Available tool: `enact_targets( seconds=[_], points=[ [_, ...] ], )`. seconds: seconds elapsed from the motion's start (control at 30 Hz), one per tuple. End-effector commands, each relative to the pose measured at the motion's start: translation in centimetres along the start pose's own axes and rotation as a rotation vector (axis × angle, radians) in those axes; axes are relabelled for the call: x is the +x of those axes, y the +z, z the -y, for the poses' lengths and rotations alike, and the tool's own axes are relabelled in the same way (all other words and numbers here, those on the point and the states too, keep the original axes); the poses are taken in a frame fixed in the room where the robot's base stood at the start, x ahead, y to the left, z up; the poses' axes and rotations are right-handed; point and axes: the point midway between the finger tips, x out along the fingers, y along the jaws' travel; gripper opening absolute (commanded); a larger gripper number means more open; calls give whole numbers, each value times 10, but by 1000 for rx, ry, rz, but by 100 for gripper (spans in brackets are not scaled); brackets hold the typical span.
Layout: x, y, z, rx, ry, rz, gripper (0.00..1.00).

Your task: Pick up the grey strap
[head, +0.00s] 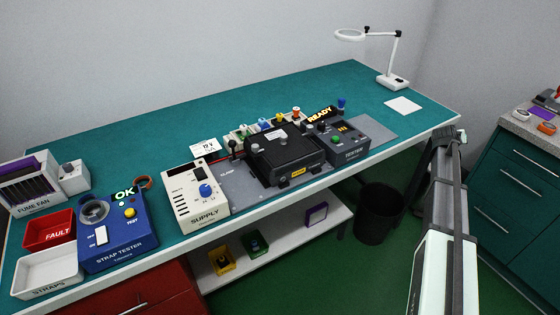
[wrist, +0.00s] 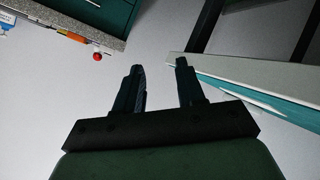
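I cannot make out a grey strap for certain. A round grey ring-like piece (head: 94,210) sits on the blue strap tester (head: 119,240) at the left of the bench; whether it is the strap or part of the tester, I cannot tell. The white tray marked STRAPS (head: 47,268) stands at the bench's front left and looks empty. My gripper (wrist: 159,66) is open and empty in the wrist view, its two dark fingers apart. My arm is at the right of the head view, beyond the bench's right end, far from the tester.
A red FAULT tray (head: 49,231), a fume fan (head: 30,184), a supply (head: 196,201) and a black fixture (head: 284,152) stand on the teal bench (head: 150,137). A magnifier lamp (head: 394,80) is at the back right. A black bin (head: 379,213) stands on the floor.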

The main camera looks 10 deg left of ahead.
Motion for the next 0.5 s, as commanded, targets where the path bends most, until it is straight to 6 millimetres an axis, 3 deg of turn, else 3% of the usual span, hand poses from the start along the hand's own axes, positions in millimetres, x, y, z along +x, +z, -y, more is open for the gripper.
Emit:
enact_targets(
  seconds=[0.03,0.23,0.4,0.5],
  points=[
    [0,-29,-21,2,25,-40,39],
    [-19,-113,-78,-3,97,-164,39],
    [-41,-170,-102,-10,131,-238,39],
    [-60,-206,-101,-14,133,-272,39]
  ],
)
